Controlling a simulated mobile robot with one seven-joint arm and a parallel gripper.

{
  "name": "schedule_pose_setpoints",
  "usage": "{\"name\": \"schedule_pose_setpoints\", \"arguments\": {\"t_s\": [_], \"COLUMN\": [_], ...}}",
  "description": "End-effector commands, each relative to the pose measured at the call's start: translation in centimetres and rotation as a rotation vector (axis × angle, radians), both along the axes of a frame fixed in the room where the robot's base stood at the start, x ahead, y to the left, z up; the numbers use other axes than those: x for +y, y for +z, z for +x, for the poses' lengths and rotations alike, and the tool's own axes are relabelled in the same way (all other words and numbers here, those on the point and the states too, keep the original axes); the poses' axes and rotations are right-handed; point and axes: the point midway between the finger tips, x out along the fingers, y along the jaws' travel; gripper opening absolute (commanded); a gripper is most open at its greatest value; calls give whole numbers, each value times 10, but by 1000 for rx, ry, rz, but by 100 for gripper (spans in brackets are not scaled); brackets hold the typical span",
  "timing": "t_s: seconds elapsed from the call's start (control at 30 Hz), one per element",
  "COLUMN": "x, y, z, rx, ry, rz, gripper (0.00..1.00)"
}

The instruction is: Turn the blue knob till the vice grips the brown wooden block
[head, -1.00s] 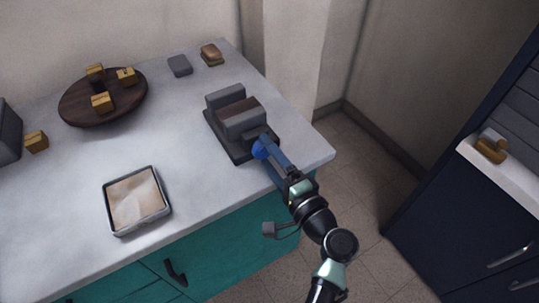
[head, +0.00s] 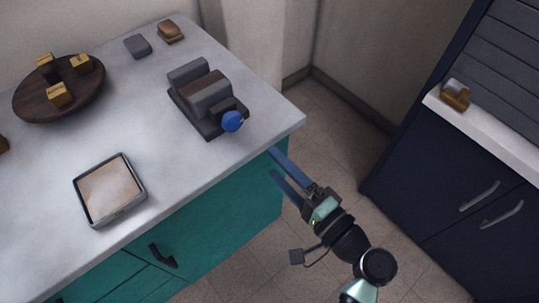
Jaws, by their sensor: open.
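The grey vice (head: 207,97) stands on the countertop near its right corner. The blue knob (head: 232,121) is on the vice's front end, facing my side. The brown wooden block (head: 203,84) sits between the vice's grey jaws; whether both jaws touch it I cannot tell. My gripper (head: 272,163) is open and empty, with two blue fingers. It is beyond the counter's front edge, below and right of the knob and apart from it.
The pale countertop (head: 155,142) tops teal cabinets (head: 222,221). A metal tray (head: 110,190) lies at the front. A round dark wooden board (head: 87,100) carries several small boxes. A grey block (head: 138,46) and a brown item (head: 171,31) lie at the back. Dark cabinets (head: 430,185) stand to the right.

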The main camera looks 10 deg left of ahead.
Motion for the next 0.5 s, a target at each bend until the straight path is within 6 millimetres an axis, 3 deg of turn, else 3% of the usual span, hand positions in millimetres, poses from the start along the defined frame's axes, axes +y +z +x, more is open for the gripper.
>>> {"name": "schedule_pose_setpoints", "arguments": {"t_s": [0.37,0.5], "x": [-1,-1], "y": [0,-1], "z": [-1,0], "rx": [-11,-125], "ry": [-1,-1], "rz": [-9,-96], "gripper": [89,89]}}
